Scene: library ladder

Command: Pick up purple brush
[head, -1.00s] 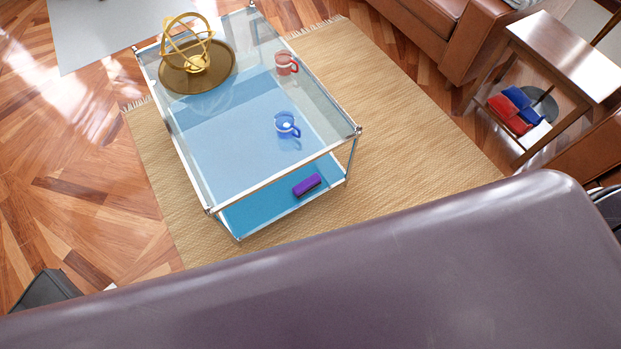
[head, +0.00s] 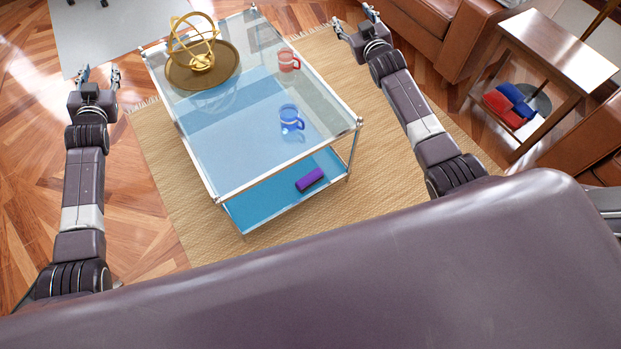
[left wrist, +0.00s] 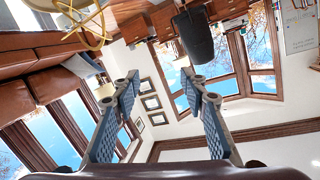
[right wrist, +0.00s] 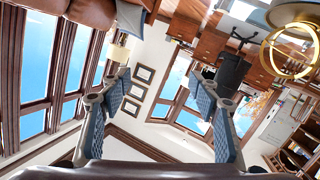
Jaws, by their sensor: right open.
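The purple brush (head: 310,180) lies on the blue lower shelf (head: 262,206) of the glass table, near the table's front right corner. It does not show in either wrist view. My left gripper (head: 98,76) is raised to the left of the table, well apart from the brush. Its fingers stand apart with nothing between them in the left wrist view (left wrist: 160,100). My right gripper (head: 356,20) is beyond the table's right side, far from the brush. It is open and empty, as the right wrist view (right wrist: 165,100) shows.
The glass tabletop (head: 235,150) above the shelf carries a blue mug (head: 290,119), a red mug (head: 288,61) and a gold armillary sphere (head: 200,45) on a round tray. A side table (head: 560,52) and brown leather seats stand at right. The rug's right side is open floor.

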